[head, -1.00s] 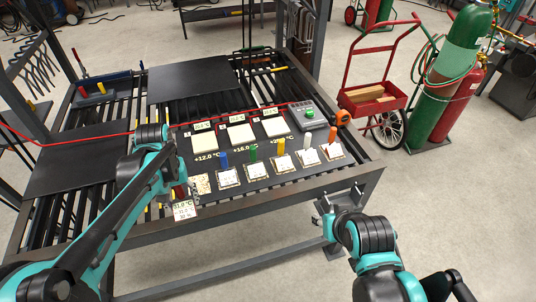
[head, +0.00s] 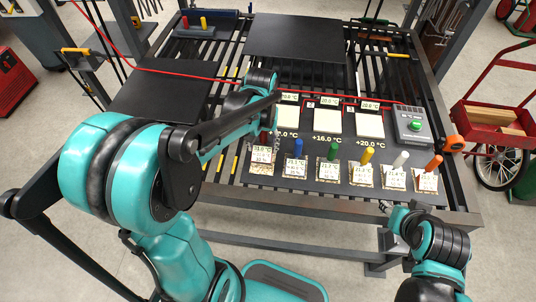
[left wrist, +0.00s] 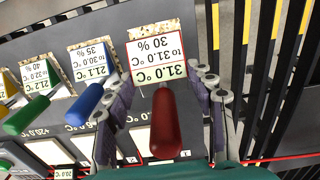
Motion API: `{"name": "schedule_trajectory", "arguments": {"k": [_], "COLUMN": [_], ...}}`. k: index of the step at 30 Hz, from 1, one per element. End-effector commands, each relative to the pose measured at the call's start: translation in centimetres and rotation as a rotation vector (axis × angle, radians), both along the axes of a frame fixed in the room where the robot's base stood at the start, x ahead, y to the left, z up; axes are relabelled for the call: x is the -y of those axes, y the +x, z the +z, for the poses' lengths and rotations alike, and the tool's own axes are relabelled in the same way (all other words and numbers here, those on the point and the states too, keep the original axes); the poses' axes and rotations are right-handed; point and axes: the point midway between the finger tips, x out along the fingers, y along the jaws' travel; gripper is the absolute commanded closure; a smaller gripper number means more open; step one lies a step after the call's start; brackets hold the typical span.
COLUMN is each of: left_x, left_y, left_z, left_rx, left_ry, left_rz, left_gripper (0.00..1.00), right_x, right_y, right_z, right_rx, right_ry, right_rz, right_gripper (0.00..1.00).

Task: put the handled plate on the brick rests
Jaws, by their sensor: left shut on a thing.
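The handled plate (left wrist: 158,56) has a red handle (left wrist: 165,125) and a label reading 31.0 °C and 30 %. The plate also shows in the head view (head: 262,155), at the left end of the row of handled plates. Speckled tan brick rests (head: 261,168) show at the plate's front edge; I cannot tell whether the plate touches them. My left forearm hides part of the handle. My right gripper (head: 388,207) is near the table's front edge; its jaws are unclear.
Plates with blue (head: 295,148), green, yellow, white and orange handles stand to the right on the black mat. Cream pads (head: 370,124) lie behind them. A grey device with a green knob (head: 414,124) is at the right. A red cable (head: 190,76) crosses the slatted table.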

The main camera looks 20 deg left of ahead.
Motion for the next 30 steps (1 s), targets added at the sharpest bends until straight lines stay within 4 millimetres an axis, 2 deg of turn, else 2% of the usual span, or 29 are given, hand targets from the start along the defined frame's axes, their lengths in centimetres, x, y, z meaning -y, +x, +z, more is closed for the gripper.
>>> {"name": "schedule_trajectory", "arguments": {"k": [1, 5, 13, 24, 25, 27, 30], "left_x": [0.0, 0.0, 0.0, 0.0, 0.0, 0.0, 0.0], "left_y": [0.1, 0.0, 0.0, 0.0, 0.0, 0.0, 0.0], "left_z": [-0.8, -1.7, -5.1, -5.4, -5.4, -5.3, -5.3], "left_rx": [0.000, 0.000, 0.000, 0.000, 0.000, 0.000, 0.000], "left_ry": [0.000, 0.000, 0.000, 0.000, 0.000, 0.000, 0.000], "left_rz": [0.000, 0.000, 0.000, 0.000, 0.000, 0.000, 0.000], "left_gripper": [0.91, 0.91, 0.91, 0.91, 0.40, 0.25, 0.25], "right_x": [0.0, 0.0, 0.0, 0.0, 0.0, 0.0, 0.0], "right_y": [0.0, 0.0, 0.0, 0.0, 0.0, 0.0, 0.0], "right_z": [-0.4, -0.6, -1.9, -2.1, -2.1, -2.0, -2.0], "right_rx": [0.000, 0.000, 0.000, 0.000, 0.000, 0.000, 0.000], "right_ry": [0.000, 0.000, 0.000, 0.000, 0.000, 0.000, 0.000], "right_rz": [0.000, 0.000, 0.000, 0.000, 0.000, 0.000, 0.000], "right_gripper": [0.60, 0.60, 0.60, 0.60, 0.60, 0.60, 0.60]}}
